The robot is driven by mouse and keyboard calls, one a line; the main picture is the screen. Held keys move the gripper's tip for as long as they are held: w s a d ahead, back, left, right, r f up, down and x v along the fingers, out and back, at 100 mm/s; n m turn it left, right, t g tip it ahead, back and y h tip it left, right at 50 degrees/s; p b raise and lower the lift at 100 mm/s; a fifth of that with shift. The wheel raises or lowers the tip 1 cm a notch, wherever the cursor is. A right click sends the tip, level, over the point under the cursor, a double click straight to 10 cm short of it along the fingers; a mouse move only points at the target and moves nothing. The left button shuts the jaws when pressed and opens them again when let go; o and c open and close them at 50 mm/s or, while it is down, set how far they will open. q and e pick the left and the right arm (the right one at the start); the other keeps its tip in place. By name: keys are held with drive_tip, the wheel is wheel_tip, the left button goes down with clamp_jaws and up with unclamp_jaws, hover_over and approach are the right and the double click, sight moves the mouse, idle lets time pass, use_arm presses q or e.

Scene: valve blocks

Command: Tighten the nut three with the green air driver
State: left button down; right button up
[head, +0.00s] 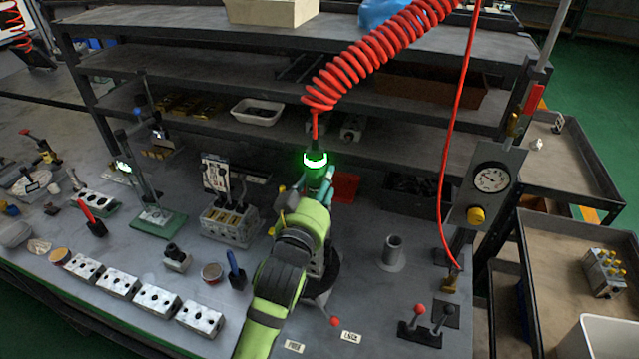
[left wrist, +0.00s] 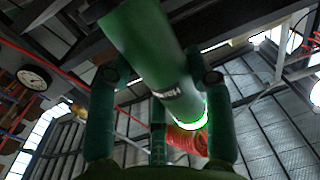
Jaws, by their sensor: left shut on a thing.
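The green air driver (left wrist: 150,45) is held between the fingers of my left gripper (left wrist: 160,77), seen in the left wrist view. In the head view its glowing green ring (head: 316,158) shows above my left gripper (head: 318,186), with the red coiled hose (head: 375,55) running up from it. Most of the driver's body is hidden by the gripper and arm. A larger valve block (head: 231,226) with an upright plate stands left of the gripper. I cannot tell which nut is number three. My right gripper is not in view.
Several small valve blocks (head: 157,300) lie in a row along the front left edge. A grey cylinder holder (head: 393,253), two levers (head: 425,325) and a pressure gauge (head: 491,178) are on the right. Shelves (head: 270,140) close off the back. Bench around the grey holder is clear.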

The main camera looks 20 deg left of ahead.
use_arm(q)
drive_tip(key=shift+f, duration=0.2)
drive_tip(key=shift+r, duration=0.1)
idle(0.8)
drive_tip(key=shift+s+f, duration=0.1)
drive_tip(key=shift+f, duration=0.7)
idle(2.6)
drive_tip(key=shift+r+p, duration=0.1)
drive_tip(key=shift+p, duration=0.2)
idle(0.4)
